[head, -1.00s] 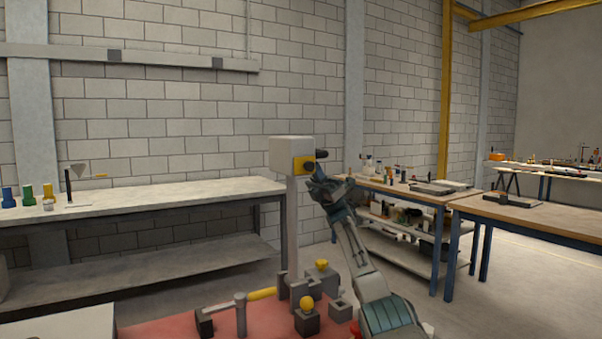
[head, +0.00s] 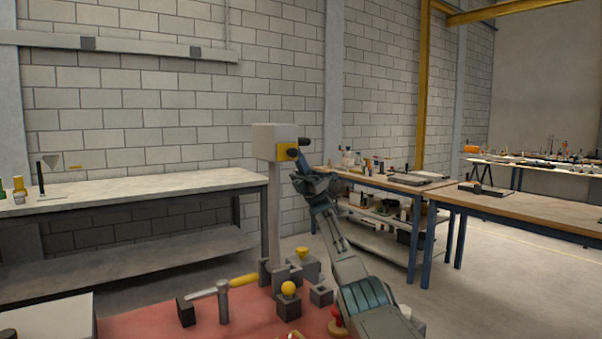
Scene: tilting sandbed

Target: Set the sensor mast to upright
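The sensor mast is a pale grey post (head: 274,215) with a white box (head: 272,139) on top. The post looks about upright. A yellow plate (head: 284,152) with a dark knob-like part sits on the box's right side. My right gripper (head: 309,172) is just right of and below the yellow plate, at the end of the arm rising from the lower right. It looks apart from the plate, but the depth gap is unclear. Its fingers are dark and small, so whether they are open is unclear. My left gripper is out of view.
A red surface (head: 150,322) lies in front, with a grey post and yellow-handled bar (head: 223,300), dark blocks, and a yellow ball on a block (head: 288,289). A grey bench (head: 120,192) stands behind left. Wooden tables (head: 520,207) stand right, with open floor between.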

